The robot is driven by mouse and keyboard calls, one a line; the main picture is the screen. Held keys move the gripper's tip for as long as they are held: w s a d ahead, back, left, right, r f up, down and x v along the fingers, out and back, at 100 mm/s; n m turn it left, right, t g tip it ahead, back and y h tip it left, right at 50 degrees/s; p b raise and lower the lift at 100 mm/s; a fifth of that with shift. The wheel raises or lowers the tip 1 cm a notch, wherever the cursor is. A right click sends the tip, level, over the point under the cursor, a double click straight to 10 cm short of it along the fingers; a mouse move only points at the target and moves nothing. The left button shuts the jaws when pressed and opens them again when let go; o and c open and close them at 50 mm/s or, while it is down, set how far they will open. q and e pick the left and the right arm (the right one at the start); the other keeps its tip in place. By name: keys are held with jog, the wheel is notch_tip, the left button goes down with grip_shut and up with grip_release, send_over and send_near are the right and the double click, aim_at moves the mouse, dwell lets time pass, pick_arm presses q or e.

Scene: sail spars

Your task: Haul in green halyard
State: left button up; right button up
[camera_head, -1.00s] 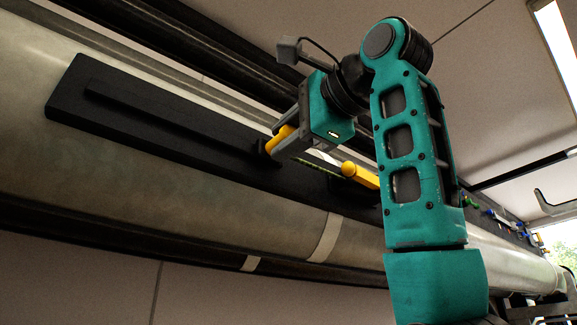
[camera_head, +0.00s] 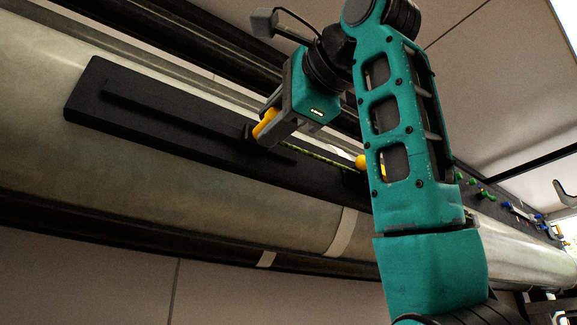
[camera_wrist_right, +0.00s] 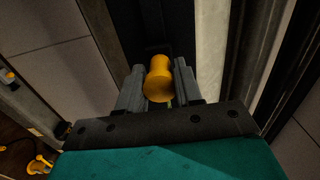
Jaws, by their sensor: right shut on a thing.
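My right gripper (camera_head: 262,130) is shut on a yellow handle (camera_head: 266,121). In the right wrist view the yellow handle (camera_wrist_right: 158,80) sits between the two grey fingers (camera_wrist_right: 159,88). The handle is at a slot in a long black board (camera_head: 170,108) mounted on a pale spar. The green halyard (camera_head: 325,159) runs as a thin line along the board, rightward from near the handle. It leads toward another yellow piece (camera_head: 363,163), partly hidden behind my right arm. My left gripper is not in view.
The big pale spar (camera_head: 120,190) crosses the view, with a light band (camera_head: 341,232) around it. Dark spars run above and below. Several small coloured fittings (camera_head: 478,190) sit farther along at the right. The slot left of the handle is clear.

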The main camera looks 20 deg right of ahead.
jog(key=shift+f, duration=0.15)
dwell(0.7)
jog(key=o, duration=1)
jog(key=shift+d, duration=0.1)
jog(key=shift+o, duration=0.2)
jog(key=shift+s, duration=0.1)
jog(key=b+v, duration=0.3)
jog(key=v, duration=1)
jog(key=shift+b, duration=0.4)
